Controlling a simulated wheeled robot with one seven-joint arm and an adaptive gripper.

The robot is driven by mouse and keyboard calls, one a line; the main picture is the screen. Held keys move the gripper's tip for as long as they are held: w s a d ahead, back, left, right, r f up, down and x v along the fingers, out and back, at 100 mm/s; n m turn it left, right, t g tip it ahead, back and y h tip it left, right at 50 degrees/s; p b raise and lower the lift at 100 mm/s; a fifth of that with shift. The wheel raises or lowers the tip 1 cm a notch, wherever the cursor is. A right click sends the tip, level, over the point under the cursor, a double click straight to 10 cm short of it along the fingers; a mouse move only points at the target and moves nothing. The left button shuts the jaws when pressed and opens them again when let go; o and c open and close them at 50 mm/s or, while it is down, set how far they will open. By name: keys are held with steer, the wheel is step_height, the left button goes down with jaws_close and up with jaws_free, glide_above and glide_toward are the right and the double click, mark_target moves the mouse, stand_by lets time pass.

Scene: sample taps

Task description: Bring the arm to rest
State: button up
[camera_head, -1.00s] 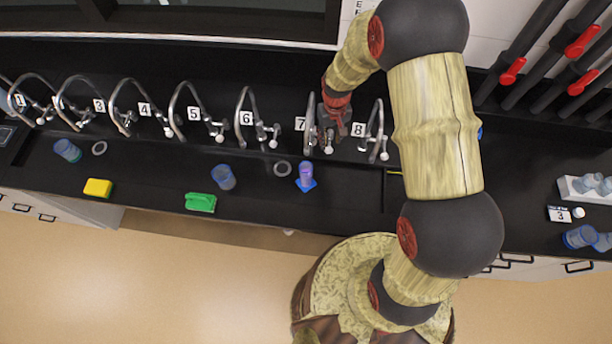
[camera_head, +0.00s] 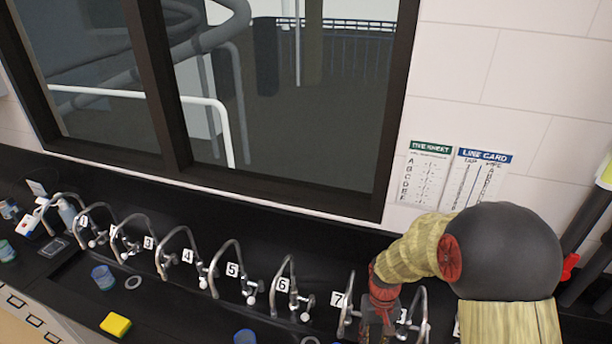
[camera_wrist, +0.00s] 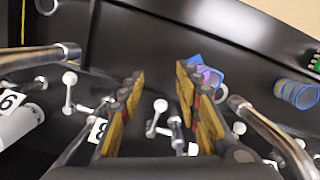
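My arm reaches over the counter from the right in the head view. My gripper (camera_head: 378,326) is low at the taps, between label 7 (camera_head: 338,299) and label 8 (camera_head: 403,315). In the wrist view my gripper (camera_wrist: 158,92) has its two yellow-padded fingers spread apart, with nothing held between them. A small white tap handle (camera_wrist: 159,106) shows beyond, in the gap between the fingers. Whether a finger touches a tap cannot be told.
A row of curved metal taps (camera_head: 230,265) with number labels stands along the black counter. A yellow sponge (camera_head: 115,324) and a blue cup (camera_head: 103,277) are on the left. A purple cup on a blue pad (camera_wrist: 207,74) shows in the wrist view. A window (camera_head: 280,100) is behind.

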steer(key=s+r+t+b, duration=0.7)
steer(key=s+r+b, duration=0.4)
steer(key=s+b, duration=0.4)
steer(key=b, duration=0.5)
steer(key=shift+r, duration=0.15)
steer(key=shift+d, duration=0.1)
